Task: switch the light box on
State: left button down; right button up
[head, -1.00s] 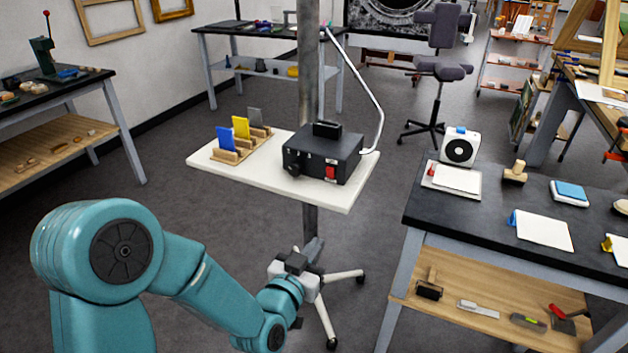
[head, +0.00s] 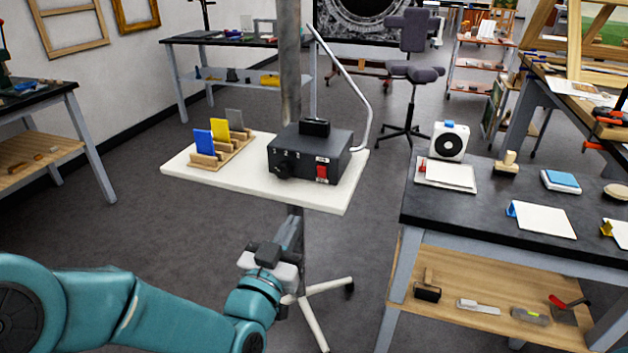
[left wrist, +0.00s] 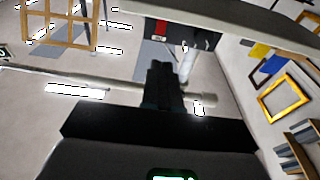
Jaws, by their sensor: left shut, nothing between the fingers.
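The light box (head: 295,165), a black box with a dark knob and a dark block on top, sits on a white stand top. Its red switch (head: 322,173) is on the front face, near the right corner. In the left wrist view, which looks upside down, the red switch (left wrist: 160,27) is at the top, beyond the fingers. My left gripper (head: 292,227) is shut and empty. It shows below the front edge of the stand top, in front of the pole, apart from the switch. Its dark fingers also show in the left wrist view (left wrist: 161,80). My right gripper is out of view.
Blue, yellow and grey plates stand in a wooden rack (head: 221,155) left of the box. A bent pale tube (head: 345,75) rises behind the box. A black workbench (head: 480,208) with pads and a small fan stands right. Open floor lies around the stand.

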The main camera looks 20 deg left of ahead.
pick_arm(q)
jog(key=p, duration=0.2)
send_near(321, 169)
jog(key=w, duration=0.4)
jog(key=w+r, duration=0.1)
jog(key=w, duration=0.1)
jog(key=shift+w+d, duration=0.1)
jog(key=shift+w, duration=0.3)
